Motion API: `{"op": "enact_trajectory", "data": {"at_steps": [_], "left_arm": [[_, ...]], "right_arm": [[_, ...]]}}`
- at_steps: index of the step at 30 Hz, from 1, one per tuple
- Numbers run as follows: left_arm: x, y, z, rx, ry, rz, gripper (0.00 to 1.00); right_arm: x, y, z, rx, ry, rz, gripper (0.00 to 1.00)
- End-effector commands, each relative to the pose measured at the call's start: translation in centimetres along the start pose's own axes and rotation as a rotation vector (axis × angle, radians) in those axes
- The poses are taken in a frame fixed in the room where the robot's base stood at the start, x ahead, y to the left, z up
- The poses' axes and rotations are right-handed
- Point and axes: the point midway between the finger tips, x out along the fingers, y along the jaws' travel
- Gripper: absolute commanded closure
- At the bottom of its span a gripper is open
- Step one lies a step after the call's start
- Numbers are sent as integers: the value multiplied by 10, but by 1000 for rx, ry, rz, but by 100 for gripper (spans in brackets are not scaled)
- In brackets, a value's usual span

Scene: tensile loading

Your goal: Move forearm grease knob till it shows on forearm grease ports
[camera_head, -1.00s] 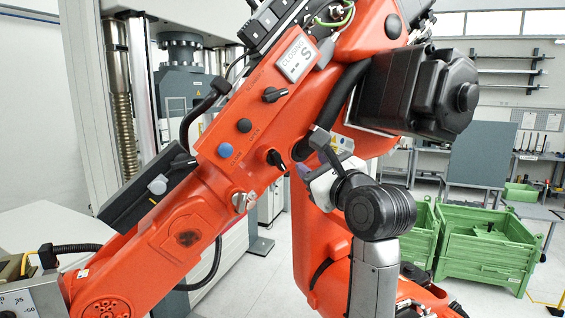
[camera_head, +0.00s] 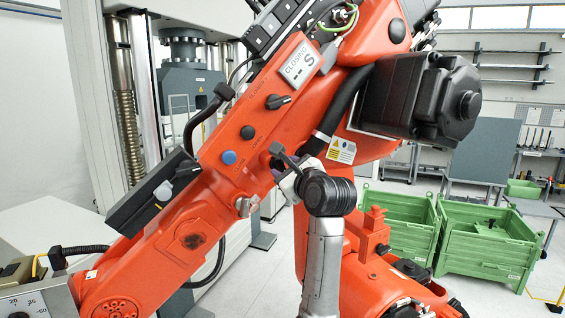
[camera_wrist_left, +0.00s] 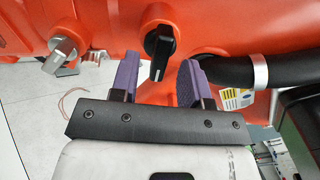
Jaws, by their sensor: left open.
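A black pointer knob (camera_wrist_left: 159,48), likely the forearm grease knob, is on the orange machine arm (camera_head: 215,185). In the left wrist view it lies between the two purple fingers of my open left gripper (camera_wrist_left: 158,68), with its white-marked end pointing down in the picture. I cannot tell whether the fingers touch it. In the head view my left gripper (camera_head: 282,174) is against that part of the arm and mostly hides this knob. The ports' label or indicator cannot be read. My right gripper is not in view.
Another black knob (camera_head: 278,101), a dark button (camera_head: 247,132), a blue button (camera_head: 229,157) and a metal knob (camera_head: 247,206) are on the same arm. A black hose (camera_wrist_left: 225,71) runs close right of the fingers. Green crates (camera_head: 490,242) stand on the floor behind.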

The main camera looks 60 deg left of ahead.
Motion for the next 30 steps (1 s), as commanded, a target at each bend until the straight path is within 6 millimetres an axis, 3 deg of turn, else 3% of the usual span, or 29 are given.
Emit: {"op": "enact_trajectory", "data": {"at_steps": [7, 19, 30], "left_arm": [[19, 0, 1, 0, -2, 0, 57], [22, 0, 0, 0, -1, -1, 58], [22, 0, 0, 0, -1, 0, 94]], "right_arm": [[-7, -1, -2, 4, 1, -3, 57], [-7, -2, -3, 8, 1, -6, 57], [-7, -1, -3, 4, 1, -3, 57]]}}
